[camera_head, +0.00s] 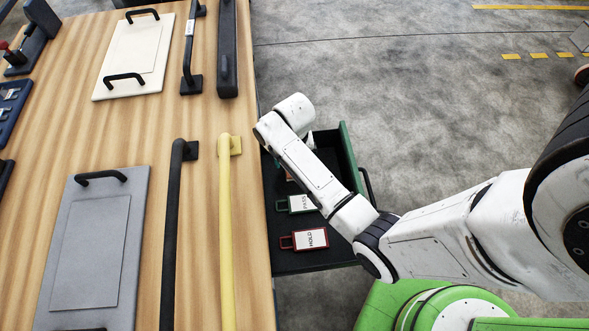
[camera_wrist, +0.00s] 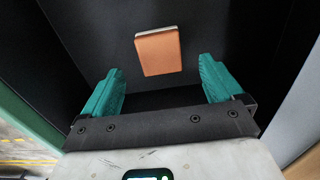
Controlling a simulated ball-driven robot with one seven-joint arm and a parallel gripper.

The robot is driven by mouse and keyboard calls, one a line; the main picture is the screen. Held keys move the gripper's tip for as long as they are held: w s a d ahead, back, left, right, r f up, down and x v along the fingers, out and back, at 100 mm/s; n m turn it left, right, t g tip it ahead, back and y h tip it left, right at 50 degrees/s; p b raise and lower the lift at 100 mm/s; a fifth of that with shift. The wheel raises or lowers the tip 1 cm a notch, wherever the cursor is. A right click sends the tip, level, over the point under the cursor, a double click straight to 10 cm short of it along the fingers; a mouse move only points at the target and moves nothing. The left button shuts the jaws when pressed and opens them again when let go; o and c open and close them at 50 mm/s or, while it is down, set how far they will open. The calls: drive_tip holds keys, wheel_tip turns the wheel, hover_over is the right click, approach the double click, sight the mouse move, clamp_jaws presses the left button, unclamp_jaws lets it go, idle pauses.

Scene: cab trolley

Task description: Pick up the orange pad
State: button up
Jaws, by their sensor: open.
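The orange pad (camera_wrist: 158,52) is a small block with a pale edge. In the wrist view it lies on a dark surface, beyond the fingertips and roughly between them. My gripper (camera_wrist: 160,82) is open, its two teal fingers apart on either side of the pad's line, with nothing between them. In the head view my arm reaches over the open drawer (camera_head: 300,262). Only a sliver of orange (camera_head: 290,174) shows there beside my arm, and my arm hides most of the gripper.
In the drawer lie a green PASS tag (camera_head: 296,204) and a red HOLD tag (camera_head: 304,239). The wooden top (camera_head: 150,135) at left holds a yellow handle (camera_head: 226,240), dark bars, a white panel (camera_head: 134,58) and a grey panel (camera_head: 92,245). Open floor lies right of the drawer.

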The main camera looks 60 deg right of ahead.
drive_tip(key=shift+f, duration=2.7)
drive_tip(key=shift+c, duration=0.2)
drive_tip(key=c, duration=1.1)
drive_tip(key=shift+r, duration=0.7)
drive_tip(key=s+a+r, duration=0.1)
drive_tip(key=s+r, duration=0.6)
drive_tip(key=s, duration=0.2)
drive_tip(key=s+a+r+p, duration=0.1)
drive_tip(key=s+r, duration=0.3)
drive_tip(key=shift+s+a+r, duration=0.35)
drive_tip(key=shift+s, duration=0.05)
